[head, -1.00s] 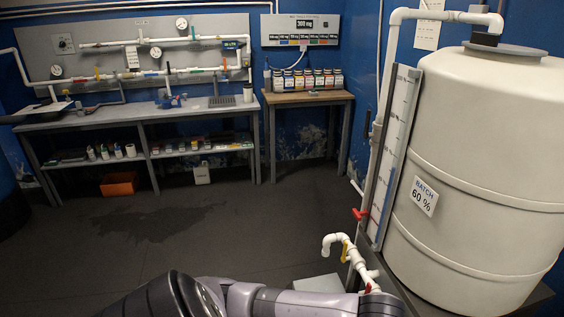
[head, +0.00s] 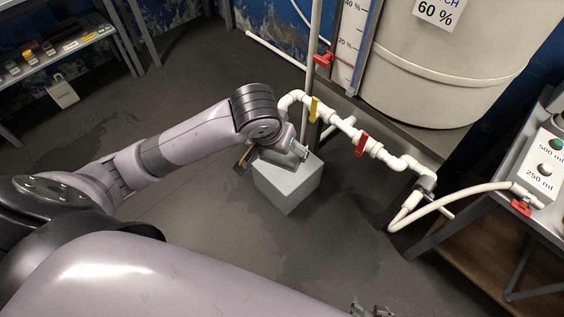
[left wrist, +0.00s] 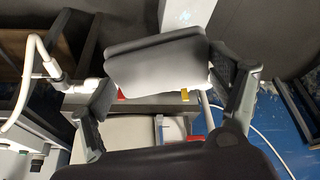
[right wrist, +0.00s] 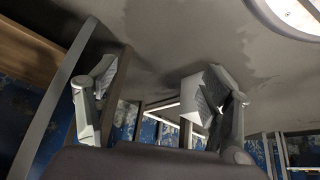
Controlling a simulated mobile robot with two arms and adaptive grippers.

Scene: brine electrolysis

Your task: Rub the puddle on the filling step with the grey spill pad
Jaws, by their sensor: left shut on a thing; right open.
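The filling step (head: 288,188) is a pale grey block on the floor below the pipe outlet. My left arm reaches over it in the head view, and my left gripper (head: 286,150) is low at its top, partly hidden by the wrist. In the left wrist view my left gripper (left wrist: 166,76) is shut on the grey spill pad (left wrist: 155,62). The step (left wrist: 205,8) shows just beyond the pad, with a small pale bluish patch on it that may be the puddle. Contact between pad and step cannot be told. My right gripper (head: 370,310) is open and empty; it also shows in the right wrist view (right wrist: 155,85).
White pipework with a yellow valve handle (head: 314,109) and a red one (head: 361,145) runs close beside the step. The white tank (head: 440,65) stands behind. A bench with a button panel (head: 545,165) and hose is at right. Floor left of the step is open.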

